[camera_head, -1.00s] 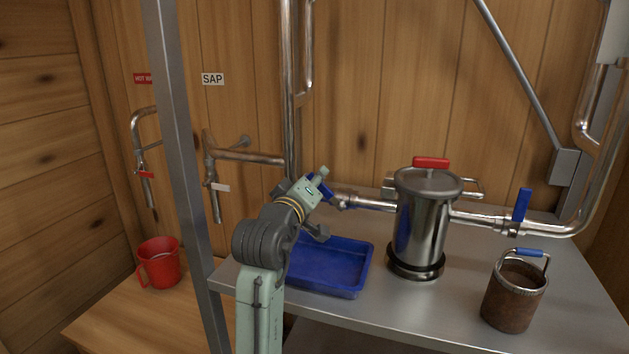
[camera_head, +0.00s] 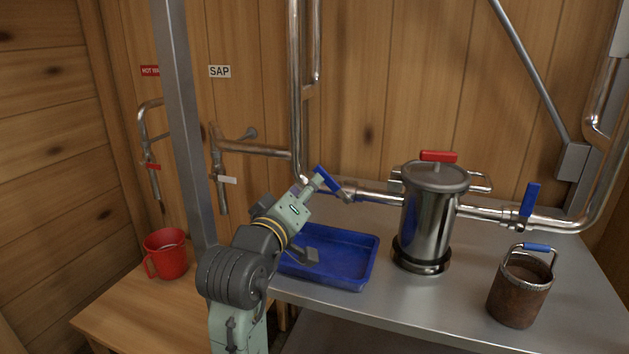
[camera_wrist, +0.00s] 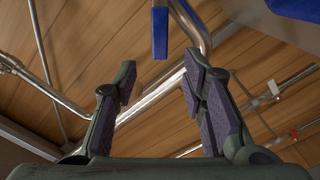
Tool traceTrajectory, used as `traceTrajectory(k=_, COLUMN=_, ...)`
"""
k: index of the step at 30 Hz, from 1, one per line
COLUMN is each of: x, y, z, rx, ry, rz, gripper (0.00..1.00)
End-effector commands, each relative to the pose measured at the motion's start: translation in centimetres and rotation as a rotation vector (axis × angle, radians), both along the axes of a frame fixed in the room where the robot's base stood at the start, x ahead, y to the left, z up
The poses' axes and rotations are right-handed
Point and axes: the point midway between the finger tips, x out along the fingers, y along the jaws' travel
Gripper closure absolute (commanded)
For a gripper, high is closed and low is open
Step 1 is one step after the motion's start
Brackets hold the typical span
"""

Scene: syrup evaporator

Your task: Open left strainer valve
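The left strainer valve's blue handle (camera_head: 328,184) slants on the pipe left of the metal strainer (camera_head: 424,225). In the wrist view a blue handle (camera_wrist: 160,32) hangs ahead of my gripper (camera_wrist: 160,74), roughly midway between the fingers and beyond their tips. The fingers are apart with nothing between them. In the head view the end of my arm is just left of and below the handle; the fingers are mostly hidden there. I cannot tell from that view whether they touch the handle.
A blue tray (camera_head: 364,278) lies below my wrist on the metal table (camera_head: 385,309). The right valve's blue handle (camera_head: 529,201) stands upright. A rusty pot (camera_head: 518,297) is at front right, a red jug (camera_head: 168,258) at left. A metal post (camera_head: 184,130) rises left of my arm.

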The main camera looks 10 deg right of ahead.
Motion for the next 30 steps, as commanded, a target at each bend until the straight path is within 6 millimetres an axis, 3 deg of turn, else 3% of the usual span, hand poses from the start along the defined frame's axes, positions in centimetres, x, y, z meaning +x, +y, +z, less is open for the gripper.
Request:
traceTrajectory(k=6, x=-2.0, y=1.3, z=0.0, rx=0.0, ry=-0.002, rz=0.0, gripper=0.62)
traceTrajectory(k=15, x=-2.2, y=1.5, z=0.0, rx=0.001, ry=0.0, rz=-0.001, gripper=0.62)
traceTrajectory(k=20, x=-2.2, y=1.4, z=0.0, rx=0.032, ry=-0.032, rz=-0.005, gripper=0.71)
traceTrajectory(k=23, x=-2.4, y=1.1, z=0.0, rx=0.137, ry=-0.136, rz=-0.022, gripper=0.78)
traceTrajectory(k=30, x=-3.2, y=-0.2, z=0.7, rx=0.595, ry=-0.627, rz=-0.052, gripper=0.94)
